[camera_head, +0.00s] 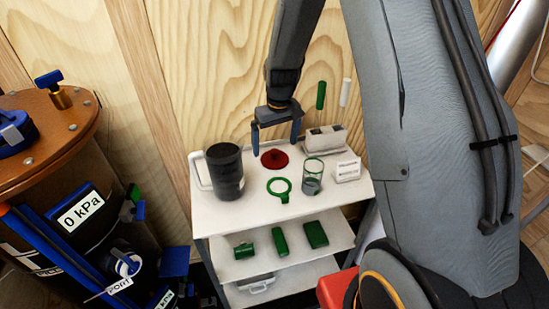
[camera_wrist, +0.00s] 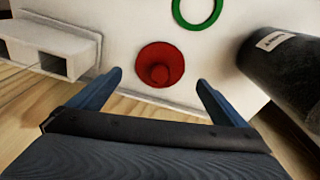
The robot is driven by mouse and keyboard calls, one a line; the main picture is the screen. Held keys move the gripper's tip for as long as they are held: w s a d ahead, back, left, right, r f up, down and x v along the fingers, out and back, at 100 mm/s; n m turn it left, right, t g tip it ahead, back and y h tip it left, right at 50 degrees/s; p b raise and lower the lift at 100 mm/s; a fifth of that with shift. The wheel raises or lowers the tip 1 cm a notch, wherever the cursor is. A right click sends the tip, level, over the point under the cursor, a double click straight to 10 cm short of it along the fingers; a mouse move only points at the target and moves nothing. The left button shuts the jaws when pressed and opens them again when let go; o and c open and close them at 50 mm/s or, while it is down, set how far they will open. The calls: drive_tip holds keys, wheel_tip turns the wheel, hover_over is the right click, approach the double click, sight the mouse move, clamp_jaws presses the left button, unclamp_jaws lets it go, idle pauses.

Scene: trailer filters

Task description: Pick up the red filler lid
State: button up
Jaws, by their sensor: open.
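The red filler lid (camera_head: 275,158) is a round red disc with a raised knob, lying on the white top shelf of a cart (camera_head: 240,205). In the wrist view the lid (camera_wrist: 160,65) shows between and beyond my two fingertips, knob facing the camera. My gripper (camera_head: 274,146) has blue fingers spread wide and empty; in the head view it hangs over the back of the top shelf near the lid. The fingers also show in the wrist view (camera_wrist: 159,78). They do not appear to touch the lid.
A black mug-like canister (camera_head: 226,172) stands left of the lid. A green ring (camera_head: 279,188), a glass with green rim (camera_head: 313,178), a white label block (camera_head: 347,171) and a grey holder (camera_head: 325,139) are nearby. A wooden wall (camera_head: 210,70) rises behind.

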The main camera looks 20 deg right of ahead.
sight(275, 151)
drive_tip(key=shift+w+f+p, duration=0.15)
drive_tip(key=shift+f+p, duration=0.3)
drive_tip(key=shift+f, duration=0.75)
drive_tip(key=shift+w+f+p, duration=0.15)
drive_tip(key=shift+f+p, duration=0.25)
drive_tip(key=shift+f, duration=0.8)
drive_tip(key=c, duration=1.1)
